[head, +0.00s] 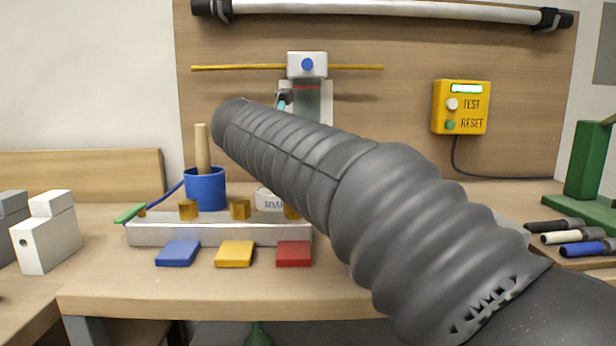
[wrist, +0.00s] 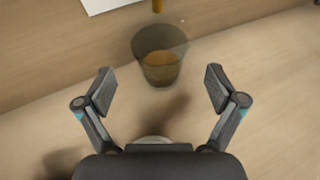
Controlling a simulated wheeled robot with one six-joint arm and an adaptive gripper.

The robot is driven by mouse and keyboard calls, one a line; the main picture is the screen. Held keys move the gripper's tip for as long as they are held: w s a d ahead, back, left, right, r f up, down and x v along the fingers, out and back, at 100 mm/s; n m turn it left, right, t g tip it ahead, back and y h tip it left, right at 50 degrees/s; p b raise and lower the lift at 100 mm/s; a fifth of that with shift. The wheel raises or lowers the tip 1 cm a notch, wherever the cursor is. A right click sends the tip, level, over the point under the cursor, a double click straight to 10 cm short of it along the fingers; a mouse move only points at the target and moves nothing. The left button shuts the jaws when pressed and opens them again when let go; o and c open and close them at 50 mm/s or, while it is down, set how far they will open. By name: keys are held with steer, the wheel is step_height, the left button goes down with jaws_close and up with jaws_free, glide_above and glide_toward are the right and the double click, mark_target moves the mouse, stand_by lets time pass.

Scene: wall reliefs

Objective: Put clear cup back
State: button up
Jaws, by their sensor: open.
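The clear cup (wrist: 160,45) is a smoky see-through tumbler with a brownish patch showing in its lower part. In the wrist view it is at the upper middle, just beyond the fingertips and roughly centred between them. My gripper (wrist: 158,76) is open, with a finger on each side and nothing held. The cup looks apart from both fingers. In the head view my dark arm covers the middle, and only a small part of my gripper (head: 284,101) shows past it. I cannot make out the cup there.
A white block with a blue knob (head: 307,64) sits on a yellow rod before the wooden backboard. A blue pot (head: 206,190), a pale rail (head: 160,233) and three coloured tiles are on the bench. Front bench is mostly clear.

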steer(key=shift+x, duration=3)
steer(key=shift+r, duration=0.1)
steer(key=c, duration=1.4)
